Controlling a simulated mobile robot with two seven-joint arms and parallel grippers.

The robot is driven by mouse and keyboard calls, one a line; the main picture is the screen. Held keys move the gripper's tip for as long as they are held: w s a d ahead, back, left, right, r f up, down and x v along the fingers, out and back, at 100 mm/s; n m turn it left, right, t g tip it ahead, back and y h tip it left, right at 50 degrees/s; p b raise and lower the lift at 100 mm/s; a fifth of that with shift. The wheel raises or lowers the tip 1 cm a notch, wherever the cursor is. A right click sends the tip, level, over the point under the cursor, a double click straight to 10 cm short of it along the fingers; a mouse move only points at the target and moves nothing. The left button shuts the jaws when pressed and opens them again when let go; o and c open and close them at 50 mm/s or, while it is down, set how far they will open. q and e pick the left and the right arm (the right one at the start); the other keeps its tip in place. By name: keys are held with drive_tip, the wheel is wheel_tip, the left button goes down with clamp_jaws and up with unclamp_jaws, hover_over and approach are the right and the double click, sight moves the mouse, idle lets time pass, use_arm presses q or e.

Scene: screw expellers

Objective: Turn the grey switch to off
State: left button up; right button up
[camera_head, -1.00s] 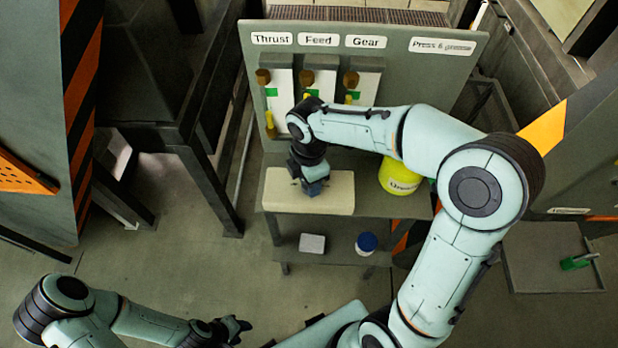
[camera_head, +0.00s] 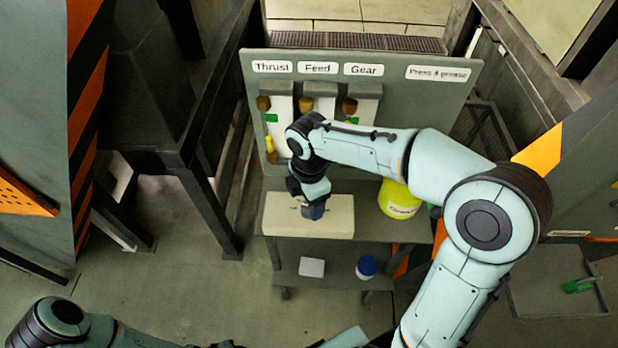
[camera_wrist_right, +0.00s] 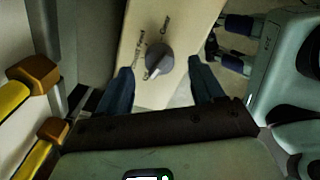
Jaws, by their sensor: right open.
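The grey switch (camera_wrist_right: 159,58) is a round knob with a light pointer on a beige box (camera_wrist_right: 178,22). In the right wrist view, the pointer slants toward the lower left; the lettering beside it is too blurred to read surely. In the head view the beige box (camera_head: 335,222) sits on a shelf, and my gripper hides the knob. My right gripper (camera_wrist_right: 159,66) is open, pointing at the box, with one dark finger on each side of the knob; I cannot tell whether they touch it. My left gripper (camera_wrist_right: 217,42) appears at upper right of the wrist view, fingers apart.
A panel (camera_head: 440,105) labelled Thrust, Feed and Gear, with several brown-knobbed levers, stands behind the shelf. A yellow container (camera_head: 398,198) is right of the box. A white block (camera_head: 311,267) and blue-topped jar (camera_head: 367,267) are on the lower shelf.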

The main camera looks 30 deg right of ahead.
use_arm(q)
drive_tip(key=shift+w+r+p, duration=0.6)
drive_tip(key=shift+w+r, duration=0.3)
drive_tip(key=shift+w, duration=0.1)
use_arm(e)
wheel_tip(320, 180, up, 11)
drive_tip(key=shift+f, duration=0.15)
